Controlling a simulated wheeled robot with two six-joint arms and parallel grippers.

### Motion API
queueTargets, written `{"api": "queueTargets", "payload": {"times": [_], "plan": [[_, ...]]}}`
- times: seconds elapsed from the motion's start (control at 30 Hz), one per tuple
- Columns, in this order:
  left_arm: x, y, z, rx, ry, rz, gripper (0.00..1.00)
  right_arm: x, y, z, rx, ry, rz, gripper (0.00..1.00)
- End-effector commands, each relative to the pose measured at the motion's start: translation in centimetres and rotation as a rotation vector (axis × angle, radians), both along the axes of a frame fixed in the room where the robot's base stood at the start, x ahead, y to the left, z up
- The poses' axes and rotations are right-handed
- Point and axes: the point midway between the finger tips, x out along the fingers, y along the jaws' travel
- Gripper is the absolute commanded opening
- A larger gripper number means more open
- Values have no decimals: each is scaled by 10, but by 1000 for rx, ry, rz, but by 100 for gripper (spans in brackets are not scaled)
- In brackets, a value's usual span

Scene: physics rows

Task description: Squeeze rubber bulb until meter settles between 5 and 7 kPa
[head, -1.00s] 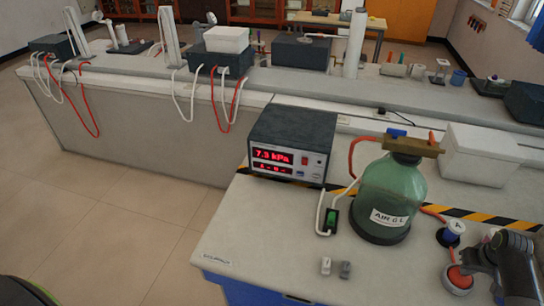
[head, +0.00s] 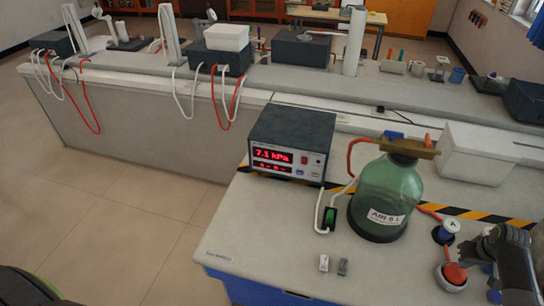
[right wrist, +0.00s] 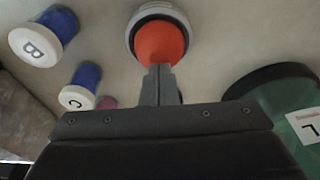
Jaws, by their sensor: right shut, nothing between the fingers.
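The meter (head: 292,145) on the near bench shows 7.1 kPa in red digits. The red-orange rubber bulb (head: 455,274) sits in a pale round base at the lower right; it also shows at the top of the right wrist view (right wrist: 160,42). A green glass bottle (head: 386,190) with an "AIR" label stands between meter and bulb. My right gripper (right wrist: 160,72) is shut and empty, its tips overlapping the bulb's near edge in the right wrist view; I cannot tell whether they touch it. My left gripper is not in view.
A blue valve with a white cap marked A (head: 446,230) stands behind the bulb. Similar ones marked B (right wrist: 36,42) and C (right wrist: 80,92) are close to my right gripper. A white box (head: 475,153) stands behind.

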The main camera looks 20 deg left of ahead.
Motion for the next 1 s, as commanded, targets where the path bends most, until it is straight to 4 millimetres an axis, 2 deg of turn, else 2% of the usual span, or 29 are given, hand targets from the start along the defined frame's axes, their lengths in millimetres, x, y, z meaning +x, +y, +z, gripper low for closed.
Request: {"api": "queueTargets", "payload": {"times": [0.37, 0.87, 0.9, 1.0], "plan": [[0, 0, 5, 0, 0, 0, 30, 0, 0, 6, -1, -1, 0, 0], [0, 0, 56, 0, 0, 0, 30, 0, 0, 54, 0, 0, 0, 0], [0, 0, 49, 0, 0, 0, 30, 1, 0, 53, -1, -2, 1, 0], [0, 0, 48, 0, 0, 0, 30, 1, 0, 62, -1, -2, 0, 0]]}}
